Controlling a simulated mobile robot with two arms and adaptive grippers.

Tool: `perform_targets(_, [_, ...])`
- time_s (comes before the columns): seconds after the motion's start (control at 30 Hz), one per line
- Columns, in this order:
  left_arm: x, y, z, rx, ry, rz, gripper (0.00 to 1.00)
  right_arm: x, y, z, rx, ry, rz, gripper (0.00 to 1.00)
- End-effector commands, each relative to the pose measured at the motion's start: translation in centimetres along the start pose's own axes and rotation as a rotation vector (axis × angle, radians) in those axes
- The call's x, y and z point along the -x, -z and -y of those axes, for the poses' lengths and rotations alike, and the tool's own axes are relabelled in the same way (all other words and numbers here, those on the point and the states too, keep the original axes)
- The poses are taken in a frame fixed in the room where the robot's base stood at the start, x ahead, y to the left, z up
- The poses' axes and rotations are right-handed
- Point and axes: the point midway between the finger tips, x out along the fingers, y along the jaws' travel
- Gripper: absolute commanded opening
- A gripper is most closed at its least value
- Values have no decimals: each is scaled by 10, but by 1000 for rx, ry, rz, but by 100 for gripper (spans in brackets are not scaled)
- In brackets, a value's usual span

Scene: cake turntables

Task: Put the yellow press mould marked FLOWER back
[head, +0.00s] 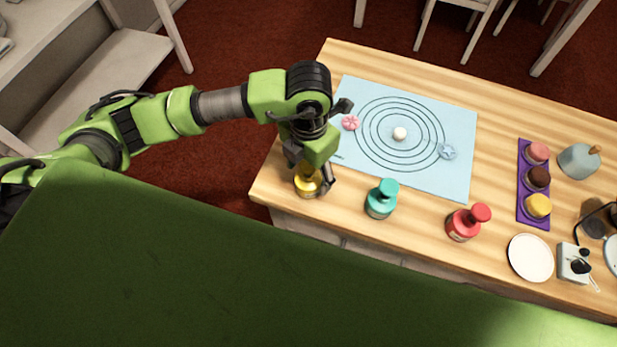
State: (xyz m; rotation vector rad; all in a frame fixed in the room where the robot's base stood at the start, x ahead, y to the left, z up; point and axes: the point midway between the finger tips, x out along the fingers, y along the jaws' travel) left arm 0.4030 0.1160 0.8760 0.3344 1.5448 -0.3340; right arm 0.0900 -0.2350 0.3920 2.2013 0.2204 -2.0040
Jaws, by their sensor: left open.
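The yellow press mould (308,186) stands at the near left corner of the wooden table (455,230). My left gripper (312,184) is right over it, pointing down, with its fingers around the mould's upper part. The jaws are open. The gripper hides the top of the mould, and I cannot read any marking on it. I cannot tell whether a finger touches it. My right gripper is not in view.
A teal mould (380,200) and a red mould (465,223) stand to the right along the near edge. A blue mat (455,180) with printed rings bears a pink flower (350,122), a white ball (400,134) and a blue piece (447,152). A purple tray (523,208) and white plate (530,258) lie further right.

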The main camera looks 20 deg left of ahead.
Motion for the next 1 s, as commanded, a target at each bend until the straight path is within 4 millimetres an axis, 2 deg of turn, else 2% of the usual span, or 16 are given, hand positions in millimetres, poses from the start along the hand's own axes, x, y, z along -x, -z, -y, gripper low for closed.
perform_targets(0.2, [47,-2,0,-2,-2,6,60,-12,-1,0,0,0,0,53])
perform_targets(0.4, [75,-1,0,-1,-1,3,60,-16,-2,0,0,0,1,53])
perform_targets(0.6, [84,0,0,-1,-1,0,60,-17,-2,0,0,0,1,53])
perform_targets(1.0, [84,0,0,0,-1,0,60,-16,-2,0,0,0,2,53])
